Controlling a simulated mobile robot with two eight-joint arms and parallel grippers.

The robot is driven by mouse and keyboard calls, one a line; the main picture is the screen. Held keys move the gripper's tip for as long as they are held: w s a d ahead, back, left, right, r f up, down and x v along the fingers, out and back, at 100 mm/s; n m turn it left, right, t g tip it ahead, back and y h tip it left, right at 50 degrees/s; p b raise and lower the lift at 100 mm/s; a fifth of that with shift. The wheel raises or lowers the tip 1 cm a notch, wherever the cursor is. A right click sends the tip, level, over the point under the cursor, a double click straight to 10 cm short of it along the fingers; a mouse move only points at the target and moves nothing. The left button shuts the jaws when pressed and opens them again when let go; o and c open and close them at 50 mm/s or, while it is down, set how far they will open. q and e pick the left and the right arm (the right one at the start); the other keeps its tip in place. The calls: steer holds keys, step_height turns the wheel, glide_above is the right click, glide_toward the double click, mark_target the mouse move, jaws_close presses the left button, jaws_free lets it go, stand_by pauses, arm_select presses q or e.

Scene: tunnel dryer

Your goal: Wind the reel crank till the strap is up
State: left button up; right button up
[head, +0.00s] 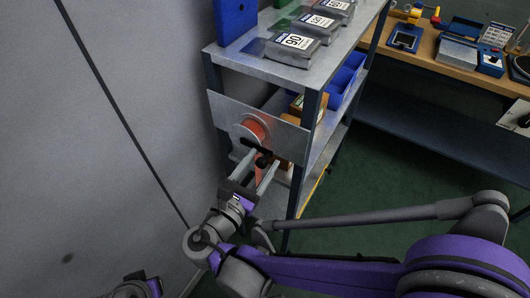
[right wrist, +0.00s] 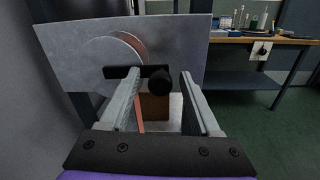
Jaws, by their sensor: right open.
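The reel (head: 239,132), a grey disc with orange strap (head: 258,127) wound behind it, is mounted at a metal plate on the shelf end. In the right wrist view the reel (right wrist: 103,48) shows with a length of orange strap (right wrist: 140,126) hanging below. The crank has a black arm (right wrist: 122,72) and a round black knob (right wrist: 160,81). My right gripper (head: 262,160) is open, its fingers pointing at the crank. In the right wrist view the knob appears between the fingertips; contact cannot be told. My left gripper (head: 138,287) shows only partly at the bottom left edge.
A wall is close on the left. A workbench (head: 455,62) stands at the right, with green floor (head: 385,165) clear before it.

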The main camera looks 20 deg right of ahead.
steer(key=shift+w+d, duration=0.1)
jaws_close()
stand_by(0.3)
stand_by(1.2)
